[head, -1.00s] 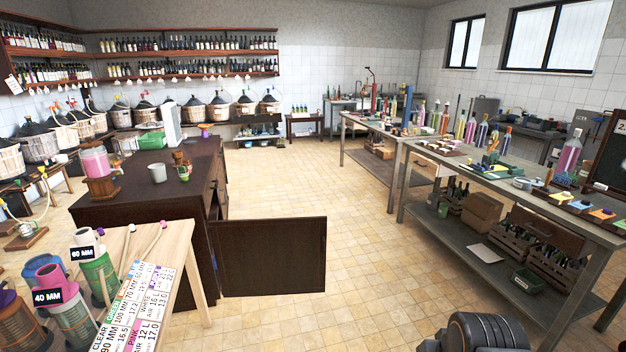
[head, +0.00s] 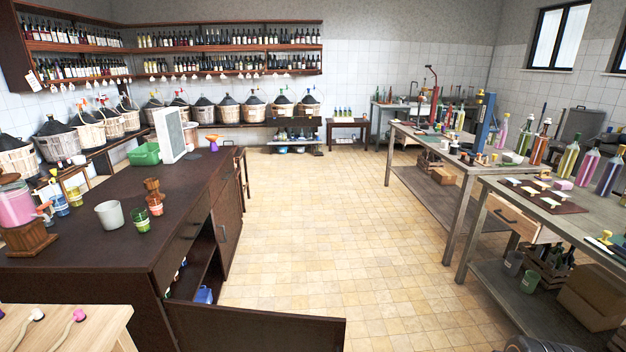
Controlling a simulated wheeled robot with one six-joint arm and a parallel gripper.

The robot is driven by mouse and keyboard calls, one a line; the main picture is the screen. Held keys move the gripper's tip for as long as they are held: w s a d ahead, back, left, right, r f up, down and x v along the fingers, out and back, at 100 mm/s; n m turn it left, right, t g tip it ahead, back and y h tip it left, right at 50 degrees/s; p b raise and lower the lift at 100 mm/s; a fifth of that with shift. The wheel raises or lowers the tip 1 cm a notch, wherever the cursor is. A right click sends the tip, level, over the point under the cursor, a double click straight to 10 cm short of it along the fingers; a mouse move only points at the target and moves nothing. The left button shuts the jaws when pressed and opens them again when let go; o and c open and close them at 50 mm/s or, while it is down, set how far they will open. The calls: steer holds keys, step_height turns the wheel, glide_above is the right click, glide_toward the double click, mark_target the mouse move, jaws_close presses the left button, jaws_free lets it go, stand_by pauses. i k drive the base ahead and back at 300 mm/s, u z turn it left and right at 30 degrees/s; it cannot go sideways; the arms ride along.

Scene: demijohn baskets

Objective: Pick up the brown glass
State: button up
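A small reddish-brown glass (head: 155,205) stands on the dark brown counter (head: 75,240) in the left of the head view. A brown piece (head: 152,185) shows just behind or above it; I cannot tell whether they touch. A green glass (head: 140,220) stands close to its left, nearer to me. A white cup (head: 109,215) stands further left. My gripper is not in view; only a dark part of my own body shows at the bottom right edge.
The counter's open door (head: 255,328) sticks out across the front. A pale wooden table (head: 60,328) is at the bottom left. Workbenches (head: 470,185) line the right. The tiled floor (head: 330,210) between is clear. A green basket (head: 145,154) stands at the counter's far end.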

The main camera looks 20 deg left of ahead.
mark_target(154, 201)
steer(key=i, duration=3.8)
steer(key=u, duration=2.7)
steer(key=i, duration=3.05)
steer(key=u, duration=4.1)
